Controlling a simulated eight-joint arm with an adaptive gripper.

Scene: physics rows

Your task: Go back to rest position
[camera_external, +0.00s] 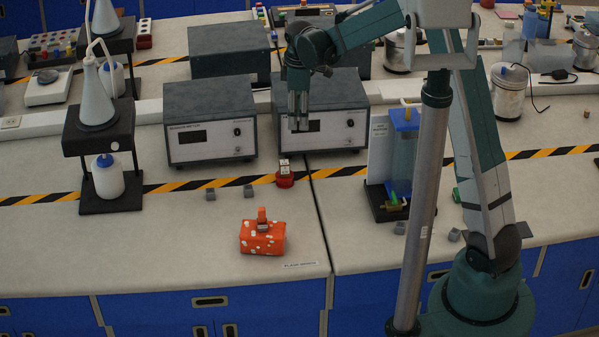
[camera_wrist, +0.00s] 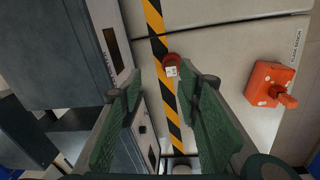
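My gripper (camera_external: 298,124) hangs pointing down in front of the grey instrument boxes, above the bench, with nothing around it. In the wrist view my gripper (camera_wrist: 168,82) has its two green fingers spread wide apart with nothing held between them. A small red round holder (camera_external: 285,181) with a whitish block (camera_external: 284,166) on it stands on the bench below, by the striped tape. The red holder (camera_wrist: 170,59) shows beyond the fingertips in the wrist view.
Grey instrument boxes (camera_external: 210,121) stand behind and beside my gripper. A flask stand (camera_external: 98,150) is at left. A blue apparatus (camera_external: 403,150) stands right of the bench seam. Small grey blocks (camera_external: 210,194) lie near the tape. The front left bench is mostly clear.

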